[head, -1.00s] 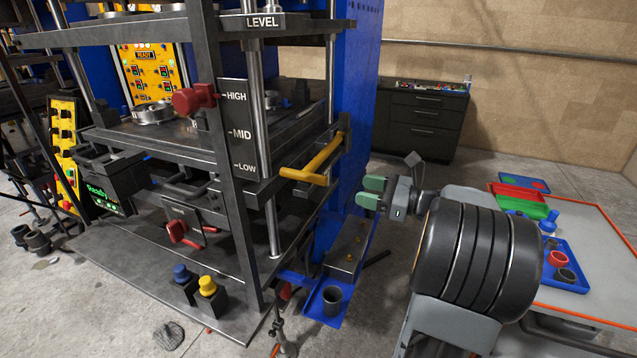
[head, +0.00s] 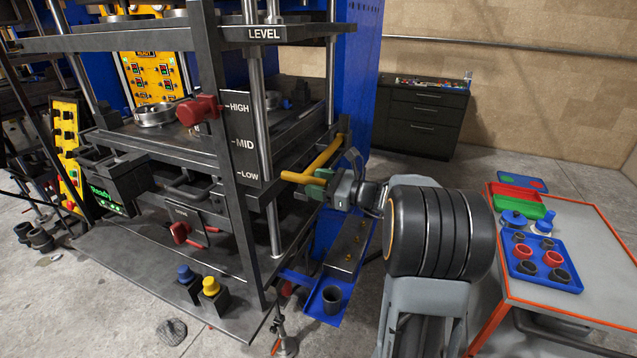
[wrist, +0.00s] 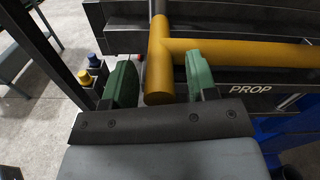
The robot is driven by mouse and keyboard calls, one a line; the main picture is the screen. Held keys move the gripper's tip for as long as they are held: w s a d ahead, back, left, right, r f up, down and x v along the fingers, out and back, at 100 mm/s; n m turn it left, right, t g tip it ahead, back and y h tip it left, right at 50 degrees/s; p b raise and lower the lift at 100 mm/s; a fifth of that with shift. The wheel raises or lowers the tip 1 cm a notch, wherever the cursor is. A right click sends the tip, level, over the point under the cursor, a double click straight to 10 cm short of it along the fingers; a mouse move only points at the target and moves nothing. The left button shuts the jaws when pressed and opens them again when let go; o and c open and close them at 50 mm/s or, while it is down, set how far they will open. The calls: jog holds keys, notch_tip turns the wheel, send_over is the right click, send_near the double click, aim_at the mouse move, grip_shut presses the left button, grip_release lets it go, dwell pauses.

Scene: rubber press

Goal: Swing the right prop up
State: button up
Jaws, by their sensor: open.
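The right prop (head: 326,156) is a yellow bar on the right side of the press. It runs down toward the front and has a crosspiece pointing left beside the LOW mark. In the wrist view the prop (wrist: 240,53) lies nearly level to the right, above a PROP label, and its crosspiece (wrist: 159,72) points toward me. My gripper (head: 316,187) is at the prop's front end. In the wrist view my gripper (wrist: 160,82) is open, with one green fingertip on each side of the crosspiece. Gaps show on both sides. The fingers partly hide the prop in the head view.
A dark upright with a HIGH, MID and LOW scale (head: 242,138) stands left of my gripper. A blue shelf (head: 325,300) with a dark cup is below. A table (head: 535,300) with trays and rings stands at the right.

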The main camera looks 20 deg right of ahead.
jog(key=shift+c, duration=0.5)
grip_shut()
